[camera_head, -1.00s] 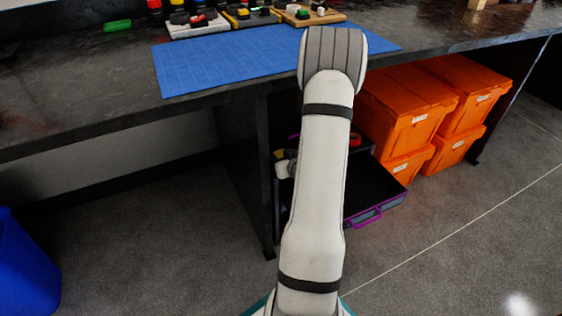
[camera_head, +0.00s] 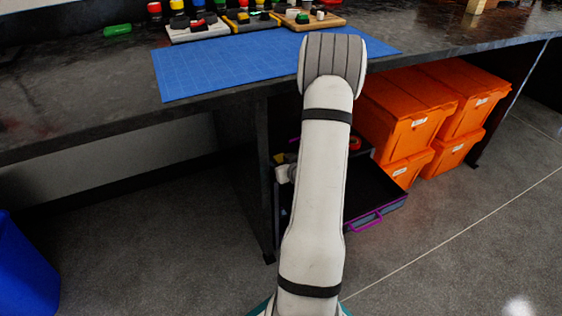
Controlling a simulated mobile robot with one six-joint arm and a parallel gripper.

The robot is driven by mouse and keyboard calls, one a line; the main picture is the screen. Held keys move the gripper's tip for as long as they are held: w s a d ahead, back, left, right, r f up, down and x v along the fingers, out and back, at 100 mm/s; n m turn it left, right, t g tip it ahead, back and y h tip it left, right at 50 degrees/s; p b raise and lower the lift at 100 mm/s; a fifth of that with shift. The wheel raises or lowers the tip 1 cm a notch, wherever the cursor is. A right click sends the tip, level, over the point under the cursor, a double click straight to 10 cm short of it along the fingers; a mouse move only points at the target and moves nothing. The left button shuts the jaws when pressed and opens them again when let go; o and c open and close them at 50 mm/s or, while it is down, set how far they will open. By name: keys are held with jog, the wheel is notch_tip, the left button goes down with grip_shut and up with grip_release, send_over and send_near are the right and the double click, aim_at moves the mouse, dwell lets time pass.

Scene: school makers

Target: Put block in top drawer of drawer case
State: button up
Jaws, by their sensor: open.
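The drawer case (camera_head: 282,205) stands under the workbench, mostly hidden behind my arm. A dark, shallow drawer (camera_head: 378,193) with a purple handle (camera_head: 367,222) juts out from it to the right of my arm. The part of its inside that shows looks empty; which drawer it is, I cannot tell. A small yellow thing (camera_head: 279,158) shows just left of my arm, beside a pale part that may be my wrist. Whether it is the block is unclear. A green block-like piece (camera_head: 117,30) lies on the bench. My gripper is hidden behind my arm.
The dark workbench (camera_head: 70,95) carries a blue cutting mat (camera_head: 220,65) and several small trays of parts at the back. Orange bins (camera_head: 405,105) are stacked right of the drawer case. A red ring (camera_head: 355,143) shows beside my arm. A blue bin (camera_head: 25,270) stands left; floor between is clear.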

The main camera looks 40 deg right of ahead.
jog(key=p+v, duration=0.3)
jog(key=v, duration=0.4)
jog(key=shift+s+a, duration=0.3)
jog(key=shift+s, duration=0.05)
jog(key=shift+r, duration=0.1)
